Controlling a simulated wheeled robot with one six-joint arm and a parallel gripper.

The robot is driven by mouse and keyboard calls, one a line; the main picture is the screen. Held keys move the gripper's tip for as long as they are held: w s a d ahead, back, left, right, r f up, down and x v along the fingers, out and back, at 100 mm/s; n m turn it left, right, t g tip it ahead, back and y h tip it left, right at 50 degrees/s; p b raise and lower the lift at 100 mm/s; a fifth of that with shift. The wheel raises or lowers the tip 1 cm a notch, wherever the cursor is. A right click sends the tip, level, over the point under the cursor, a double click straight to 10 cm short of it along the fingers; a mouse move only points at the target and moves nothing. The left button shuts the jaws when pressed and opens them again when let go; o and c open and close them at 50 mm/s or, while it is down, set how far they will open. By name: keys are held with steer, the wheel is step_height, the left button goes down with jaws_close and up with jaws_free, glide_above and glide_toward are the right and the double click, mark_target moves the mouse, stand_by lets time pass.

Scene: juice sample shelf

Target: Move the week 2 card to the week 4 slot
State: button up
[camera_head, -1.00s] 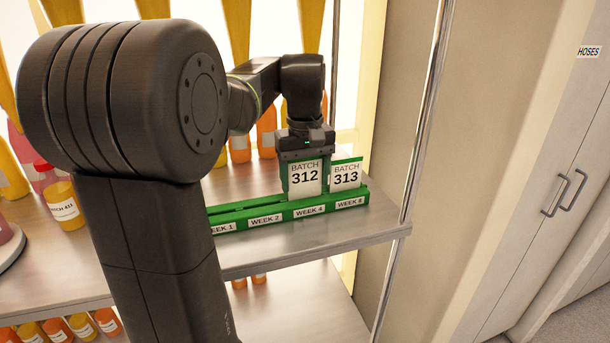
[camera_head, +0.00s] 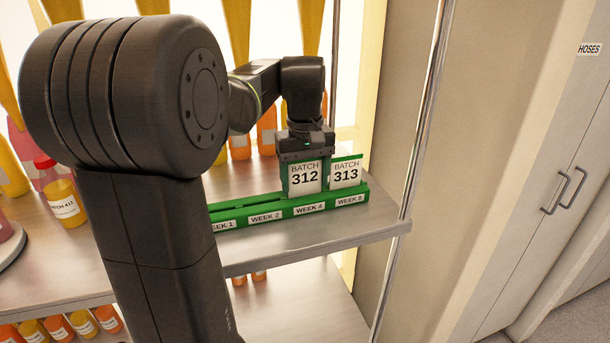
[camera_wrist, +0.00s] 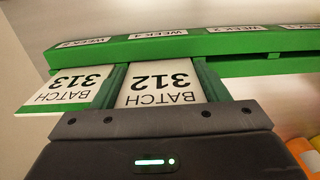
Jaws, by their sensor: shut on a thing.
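The card reading BATCH 312 (camera_head: 306,178) stands upright in the green rack (camera_head: 275,213), at the slot labelled WEEK 4 (camera_head: 310,208). My gripper (camera_head: 306,160) is above it, pointing down, with its fingers at the card's two sides, shut on it. In the wrist view the BATCH 312 card (camera_wrist: 160,85) sits between the green fingers, its lower edge at the rack (camera_wrist: 200,43). How deep it sits in the slot is hidden. The slot labelled WEEK 2 (camera_head: 266,217) holds no visible card.
A card reading BATCH 313 (camera_head: 346,174) stands in the WEEK 8 slot, close beside my gripper. The metal shelf (camera_head: 300,242) ends at a chrome post (camera_head: 424,110) on the right. Orange bottles (camera_head: 266,130) stand behind the rack. A bottle labelled BATCH 411 (camera_head: 62,195) stands at the left.

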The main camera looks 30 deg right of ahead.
steer(key=shift+f, duration=0.35)
steer(key=o, duration=1)
steer(key=shift+r, duration=0.1)
step_height(320, 180, up, 14)
steer(key=shift+a+f+b, duration=0.1)
steer(key=shift+b, duration=0.2)
